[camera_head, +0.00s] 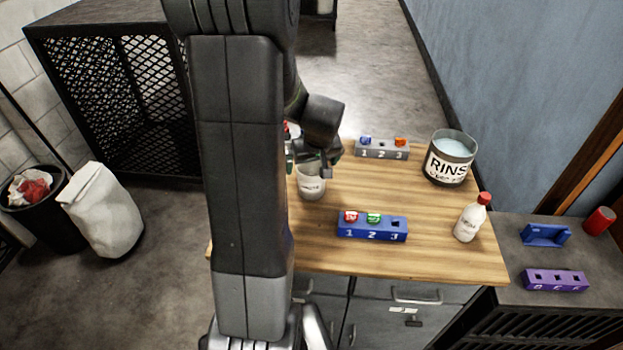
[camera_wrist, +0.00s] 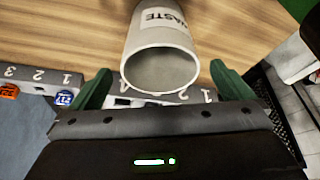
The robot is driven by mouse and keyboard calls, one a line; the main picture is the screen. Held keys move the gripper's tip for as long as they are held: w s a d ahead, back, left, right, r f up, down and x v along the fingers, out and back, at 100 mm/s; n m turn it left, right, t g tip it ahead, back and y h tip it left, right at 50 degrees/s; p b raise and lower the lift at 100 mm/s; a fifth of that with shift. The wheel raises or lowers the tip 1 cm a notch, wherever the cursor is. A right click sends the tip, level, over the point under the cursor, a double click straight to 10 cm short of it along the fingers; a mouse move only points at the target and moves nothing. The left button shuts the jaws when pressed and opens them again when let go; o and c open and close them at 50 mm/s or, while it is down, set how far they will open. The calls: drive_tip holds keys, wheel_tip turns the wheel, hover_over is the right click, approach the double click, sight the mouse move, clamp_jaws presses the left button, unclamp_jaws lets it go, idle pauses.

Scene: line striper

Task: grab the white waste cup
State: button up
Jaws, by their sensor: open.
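The white waste cup (camera_head: 311,187) stands on the wooden table. In the wrist view the same cup (camera_wrist: 160,60) shows its WASTE label and its open mouth. My gripper (camera_head: 312,165) is at the cup, partly hidden behind my arm in the head view. In the wrist view my gripper (camera_wrist: 163,88) is open, with one green finger to each side of the cup's mouth. The cup lies between and just beyond the fingers. I cannot tell whether either finger touches it.
A blue rack (camera_head: 372,235) with red and green pieces sits near the front edge. A grey rack (camera_head: 382,155) with blue and orange pieces is behind. A rinse pot (camera_head: 450,165) and a red-capped bottle (camera_head: 469,220) stand right. Table between them is clear.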

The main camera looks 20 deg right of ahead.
drive_tip(key=shift+x, duration=1.15)
drive_tip(key=shift+c, duration=0.2)
drive_tip(key=c, duration=1.3)
